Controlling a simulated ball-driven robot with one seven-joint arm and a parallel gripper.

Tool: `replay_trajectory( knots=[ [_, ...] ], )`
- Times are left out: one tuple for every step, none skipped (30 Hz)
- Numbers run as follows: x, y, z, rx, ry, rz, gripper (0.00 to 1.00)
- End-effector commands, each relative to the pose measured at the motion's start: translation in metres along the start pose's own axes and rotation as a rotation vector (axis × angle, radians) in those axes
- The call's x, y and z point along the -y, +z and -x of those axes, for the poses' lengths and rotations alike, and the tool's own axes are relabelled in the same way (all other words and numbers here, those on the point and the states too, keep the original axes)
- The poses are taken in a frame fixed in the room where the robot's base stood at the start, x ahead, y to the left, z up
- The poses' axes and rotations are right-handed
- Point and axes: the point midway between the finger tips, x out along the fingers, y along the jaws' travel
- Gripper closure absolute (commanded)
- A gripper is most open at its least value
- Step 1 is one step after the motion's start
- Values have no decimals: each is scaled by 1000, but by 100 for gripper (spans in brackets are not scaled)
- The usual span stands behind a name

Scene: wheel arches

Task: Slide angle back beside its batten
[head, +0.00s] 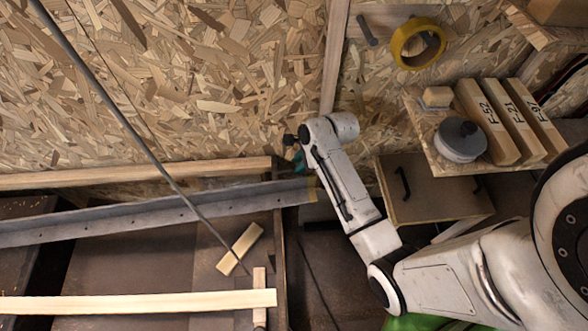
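A long grey metal angle (150,215) with small holes lies slanted across the bench in the head view. Its right end, with a yellowish mark, reaches close to my forearm. A wooden batten (140,173) runs along the base of the chipboard wall behind it. A dark gap separates the two, wider at the left and narrow at the right. A second batten (140,302) lies nearer the front. My gripper (298,160) is by the wall, just past the far batten's right end. My wrist mostly hides it, so its opening and any contact with the angle cannot be told.
A thin dark rod (130,128) slants across the view in front of the angle. Small wood blocks (240,249) lie between angle and near batten. A shelf (420,135) with labelled blocks and a round tin stands right, above a cabinet (425,195). Yellow tape (398,45) hangs on the wall.

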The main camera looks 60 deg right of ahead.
Motion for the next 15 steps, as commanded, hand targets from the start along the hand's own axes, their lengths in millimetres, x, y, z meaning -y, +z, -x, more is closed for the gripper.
replay_trajectory(
  knots=[
    [-1,-1,-11,0,1,0,75],
    [-1,-1,-15,-1,1,0,75],
    [0,-1,-20,-1,1,0,75],
    [0,-1,-24,0,0,1,75],
    [0,-1,-26,0,0,1,75],
    [0,-1,-30,0,0,2,75],
    [0,0,-32,0,0,2,75],
    [0,0,-33,0,0,2,75],
    [0,0,-35,0,0,2,75],
    [0,0,-36,-1,-1,1,75],
    [0,0,-37,-1,-1,1,75],
    [0,0,-37,0,-1,1,75],
    [0,0,-37,0,-1,1,75],
    [0,0,-37,0,-1,1,75],
    [0,0,-37,0,-1,1,75]
  ],
)
